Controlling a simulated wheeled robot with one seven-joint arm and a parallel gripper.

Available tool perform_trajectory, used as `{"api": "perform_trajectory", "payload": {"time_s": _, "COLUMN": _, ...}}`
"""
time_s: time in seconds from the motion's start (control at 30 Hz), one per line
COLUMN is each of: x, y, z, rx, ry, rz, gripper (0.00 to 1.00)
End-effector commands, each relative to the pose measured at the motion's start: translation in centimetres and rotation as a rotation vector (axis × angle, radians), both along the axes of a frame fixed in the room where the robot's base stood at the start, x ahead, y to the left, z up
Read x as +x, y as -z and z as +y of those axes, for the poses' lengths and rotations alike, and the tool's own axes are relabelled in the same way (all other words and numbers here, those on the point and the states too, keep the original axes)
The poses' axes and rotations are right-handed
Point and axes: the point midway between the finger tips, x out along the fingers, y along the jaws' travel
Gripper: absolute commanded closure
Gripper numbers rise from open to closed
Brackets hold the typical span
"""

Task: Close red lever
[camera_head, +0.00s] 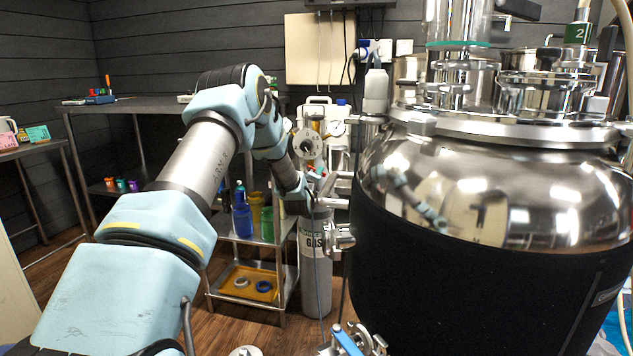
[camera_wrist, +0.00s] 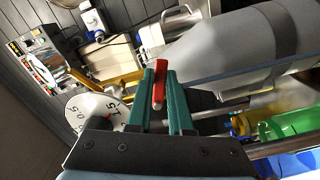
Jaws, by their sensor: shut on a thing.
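The red lever (camera_wrist: 158,88) shows in the wrist view as a narrow red bar with a pale rounded end. My gripper (camera_wrist: 160,76) has two teal fingers, shut on the red lever, with one finger on each side. In the head view my arm reaches toward the grey gas cylinder (camera_head: 316,275).
A brass-coloured pipe (camera_wrist: 125,78) and a round white dial (camera_wrist: 92,112) lie left of the fingers in the wrist view. A large steel vessel (camera_head: 480,190) stands close on the right. A steel shelf trolley (camera_head: 255,232) holds coloured bottles behind my arm.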

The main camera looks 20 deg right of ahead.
Motion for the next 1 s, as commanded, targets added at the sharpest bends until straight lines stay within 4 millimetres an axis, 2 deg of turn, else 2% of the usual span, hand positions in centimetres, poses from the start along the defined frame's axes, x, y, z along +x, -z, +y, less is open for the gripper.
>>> {"api": "perform_trajectory", "payload": {"time_s": 0.2, "x": -0.1, "y": -0.5, "z": 0.0, "rx": -0.156, "ry": -0.001, "rz": 0.085, "gripper": 1.00}}
{"api": "perform_trajectory", "payload": {"time_s": 0.5, "x": -0.1, "y": -1.1, "z": -0.2, "rx": -0.299, "ry": 0.000, "rz": 0.164, "gripper": 1.00}}
{"api": "perform_trajectory", "payload": {"time_s": 1.0, "x": -0.2, "y": -1.4, "z": -0.2, "rx": -0.356, "ry": 0.000, "rz": 0.195, "gripper": 1.00}}
